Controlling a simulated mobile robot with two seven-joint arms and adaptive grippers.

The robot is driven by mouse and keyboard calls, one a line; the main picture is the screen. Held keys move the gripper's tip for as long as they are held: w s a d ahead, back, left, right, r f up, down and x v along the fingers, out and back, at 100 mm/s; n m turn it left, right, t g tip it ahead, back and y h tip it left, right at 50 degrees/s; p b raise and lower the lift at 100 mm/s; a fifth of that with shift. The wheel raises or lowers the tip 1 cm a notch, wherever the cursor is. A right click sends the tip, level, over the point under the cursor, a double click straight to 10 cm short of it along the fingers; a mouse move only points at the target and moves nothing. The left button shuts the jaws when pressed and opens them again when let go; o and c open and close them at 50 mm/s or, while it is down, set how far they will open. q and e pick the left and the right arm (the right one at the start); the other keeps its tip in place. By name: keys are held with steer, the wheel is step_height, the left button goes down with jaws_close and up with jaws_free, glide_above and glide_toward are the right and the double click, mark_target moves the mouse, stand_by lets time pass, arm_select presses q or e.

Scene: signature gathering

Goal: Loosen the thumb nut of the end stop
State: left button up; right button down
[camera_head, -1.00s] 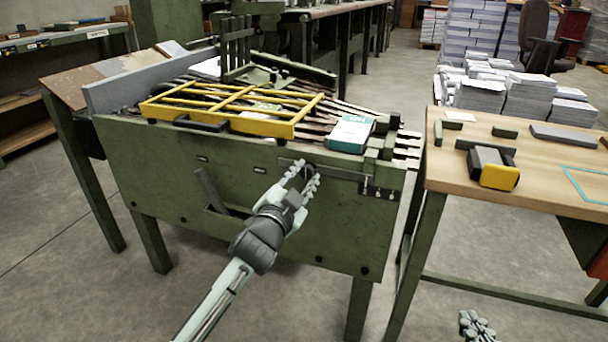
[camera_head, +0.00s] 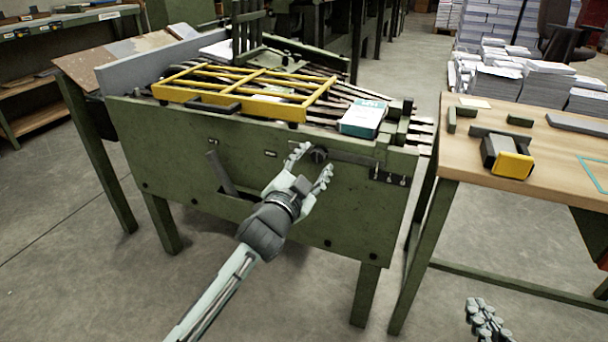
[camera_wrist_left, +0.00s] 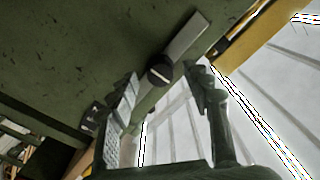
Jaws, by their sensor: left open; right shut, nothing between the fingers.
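The thumb nut (camera_head: 319,155) is a small dark round knob on the front of the green machine (camera_head: 180,160). In the left wrist view the nut (camera_wrist_left: 160,70) is black with a pale line across its face, and it sits on a grey bar (camera_wrist_left: 187,36). My left gripper (camera_head: 314,162) is open, its fingers to either side of the nut. In the left wrist view the open fingers (camera_wrist_left: 168,76) show a gap on both sides, and no grip is visible. My right gripper (camera_head: 487,318) is shut and empty at the bottom right, away from the machine.
A yellow frame (camera_head: 245,99) and a teal-and-white box (camera_head: 363,118) lie on top of the machine. A grey lever (camera_head: 219,172) sticks out left of my left gripper. A wooden table (camera_head: 465,162) with a yellow-and-black object (camera_head: 508,158) stands at the right.

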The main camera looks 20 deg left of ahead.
arm_select(q)
steer(key=s, duration=1.1)
steer(key=shift+a, duration=0.2)
